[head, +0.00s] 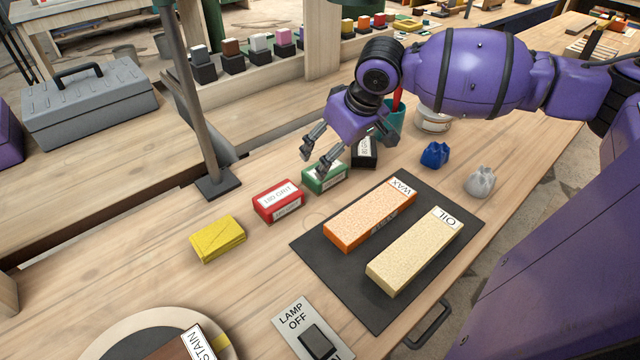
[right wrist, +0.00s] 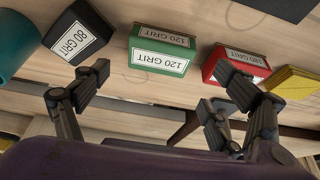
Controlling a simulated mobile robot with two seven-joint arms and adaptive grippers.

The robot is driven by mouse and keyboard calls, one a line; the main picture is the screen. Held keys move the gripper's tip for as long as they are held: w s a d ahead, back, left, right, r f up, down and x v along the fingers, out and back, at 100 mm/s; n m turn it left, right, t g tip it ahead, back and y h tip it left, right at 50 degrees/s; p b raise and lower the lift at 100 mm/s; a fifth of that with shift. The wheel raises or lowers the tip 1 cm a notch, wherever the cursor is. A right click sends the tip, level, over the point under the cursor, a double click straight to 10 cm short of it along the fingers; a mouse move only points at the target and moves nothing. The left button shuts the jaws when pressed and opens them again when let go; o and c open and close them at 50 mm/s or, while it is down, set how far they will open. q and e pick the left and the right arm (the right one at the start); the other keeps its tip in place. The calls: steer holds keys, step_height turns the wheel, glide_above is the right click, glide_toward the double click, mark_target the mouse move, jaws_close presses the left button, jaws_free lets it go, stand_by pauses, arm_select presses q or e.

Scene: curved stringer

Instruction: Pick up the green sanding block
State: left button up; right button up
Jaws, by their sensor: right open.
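The green sanding block (head: 325,177) lies on the bench between the red block and the black block, partly hidden behind my right gripper in the head view. In the right wrist view the green block (right wrist: 162,50) shows two labels reading 120 GRIT. My right gripper (head: 314,163) is open and empty, its fingers apart and pointing down close to the green block in the head view. My left gripper is not in view.
A red block (head: 278,203) and a black 80 GRIT block (right wrist: 76,33) flank the green one. A dark mat (head: 325,262) holds the WAX and OIL blocks. A lamp post (head: 205,110) stands at left; a teal cup (head: 391,127) stands behind.

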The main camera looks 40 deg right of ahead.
steer(key=shift+w+b+x, duration=0.1)
steer(key=shift+b+x, duration=0.25)
steer(key=shift+x, duration=1.6)
steer(key=shift+w+b+x, duration=0.15)
steer(key=shift+b+x, duration=0.2)
steer(key=shift+x, duration=1.65)
steer(key=shift+s+r, duration=0.1)
steer(key=c, duration=1)
